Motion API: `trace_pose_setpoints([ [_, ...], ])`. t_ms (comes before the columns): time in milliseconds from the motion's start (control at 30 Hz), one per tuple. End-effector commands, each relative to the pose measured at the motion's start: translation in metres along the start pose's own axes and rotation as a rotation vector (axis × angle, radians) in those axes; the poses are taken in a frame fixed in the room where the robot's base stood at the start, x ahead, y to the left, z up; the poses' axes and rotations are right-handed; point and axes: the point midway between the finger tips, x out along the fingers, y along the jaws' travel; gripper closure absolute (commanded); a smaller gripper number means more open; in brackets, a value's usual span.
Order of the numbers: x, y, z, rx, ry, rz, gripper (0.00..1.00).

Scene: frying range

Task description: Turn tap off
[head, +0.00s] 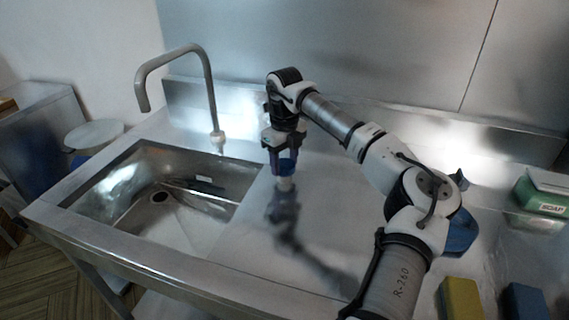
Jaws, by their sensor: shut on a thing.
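The tap (208,75) is a grey gooseneck spout at the back of the sink (85,195), its outlet turned to the left over the basin. No water stream shows. My gripper (285,177) points down at the counter right of the tap's base.
A green soap box (543,192) stands at the far right. A yellow sponge (460,299) and a blue block (526,301) lie at the front right. The steel counter (330,225) between sink and arm is clear. A wall panel rises behind.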

Motion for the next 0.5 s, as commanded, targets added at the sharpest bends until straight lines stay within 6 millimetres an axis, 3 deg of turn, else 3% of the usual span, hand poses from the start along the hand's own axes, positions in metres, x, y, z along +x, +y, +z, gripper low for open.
trace_pose_setpoints([
  [500, -0.0001, -0.0003, -0.0003, 0.156, 0.001, 0.0, 0.73],
])
